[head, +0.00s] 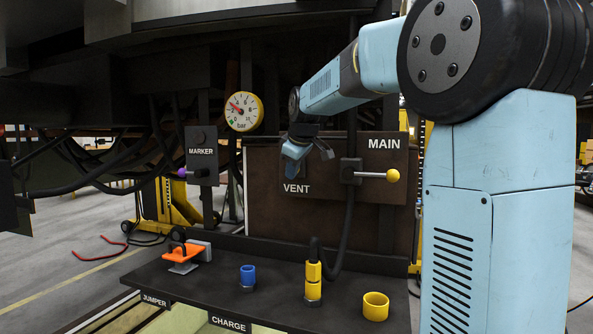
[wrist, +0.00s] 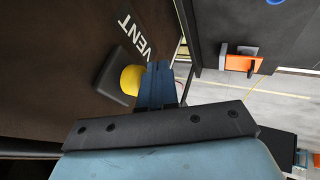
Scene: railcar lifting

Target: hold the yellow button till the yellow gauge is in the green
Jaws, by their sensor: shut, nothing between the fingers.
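The yellow button (wrist: 131,80) sits on a dark housing by the VENT label in the wrist view; in the head view my arm hides it. My gripper (wrist: 158,68) is shut and empty, its blue fingertips right beside the button; I cannot tell whether they touch it. In the head view my gripper (head: 292,166) is in front of the panel just above the VENT label. The yellow-rimmed gauge (head: 244,111) hangs left of the panel. Its red needle points to the upper left, and a small green mark shows at the lower left of the dial, apart from the needle.
The MAIN lever (head: 375,175) with a yellow knob sticks out right of my gripper. The MARKER box (head: 201,156) with a purple knob is left. Below, a dark shelf (head: 220,290) holds an orange piece (head: 184,252), blue socket (head: 248,275), yellow hose fitting (head: 313,280) and yellow ring (head: 376,306).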

